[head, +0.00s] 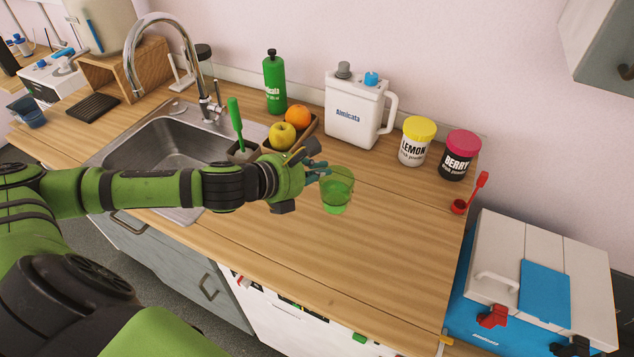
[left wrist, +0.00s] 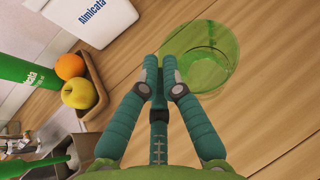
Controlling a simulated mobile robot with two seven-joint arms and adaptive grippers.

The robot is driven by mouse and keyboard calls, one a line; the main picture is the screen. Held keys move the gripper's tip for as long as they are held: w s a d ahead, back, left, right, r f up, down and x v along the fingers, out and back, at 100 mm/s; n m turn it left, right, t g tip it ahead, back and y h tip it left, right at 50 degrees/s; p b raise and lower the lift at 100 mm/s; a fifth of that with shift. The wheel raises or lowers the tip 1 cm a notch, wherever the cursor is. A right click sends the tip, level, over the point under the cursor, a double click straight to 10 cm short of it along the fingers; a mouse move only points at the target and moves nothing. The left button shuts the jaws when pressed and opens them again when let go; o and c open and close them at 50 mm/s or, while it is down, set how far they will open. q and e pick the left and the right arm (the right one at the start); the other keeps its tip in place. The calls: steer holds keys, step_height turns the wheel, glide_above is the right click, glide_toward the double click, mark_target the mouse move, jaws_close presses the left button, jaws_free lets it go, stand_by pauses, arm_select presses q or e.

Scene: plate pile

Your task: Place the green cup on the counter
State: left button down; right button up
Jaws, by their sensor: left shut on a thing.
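The green cup (head: 338,192) is see-through and stands upright over the middle of the wooden counter (head: 290,245). My left gripper (head: 322,172) reaches it from the left, with its teal fingers shut on the cup's near wall. In the left wrist view, the fingertips (left wrist: 161,65) are close together at the left rim of the cup (left wrist: 213,60). I cannot tell whether the cup's base touches the counter or is a little above it. My right gripper is not in view.
A fruit tray (head: 311,128) lies behind my gripper. A white jug (head: 354,112), a lemon tub (head: 415,148) and a berry tub (head: 459,160) stand at the back. A red scoop (head: 461,205) lies near the right edge. The counter's front is clear; the sink (head: 160,150) is left.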

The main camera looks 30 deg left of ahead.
arm_select(q)
steer(key=f, duration=0.2)
steer(key=w+a+f, duration=0.1)
steer(key=w+f+p, duration=0.1)
steer(key=f, duration=0.1)
steer(key=shift+a+f, duration=0.3)
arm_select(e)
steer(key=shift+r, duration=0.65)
arm_select(q)
steer(key=shift+f, duration=0.2)
steer(key=c, duration=1.4)
jaws_free()
steer(key=shift+r, duration=0.1)
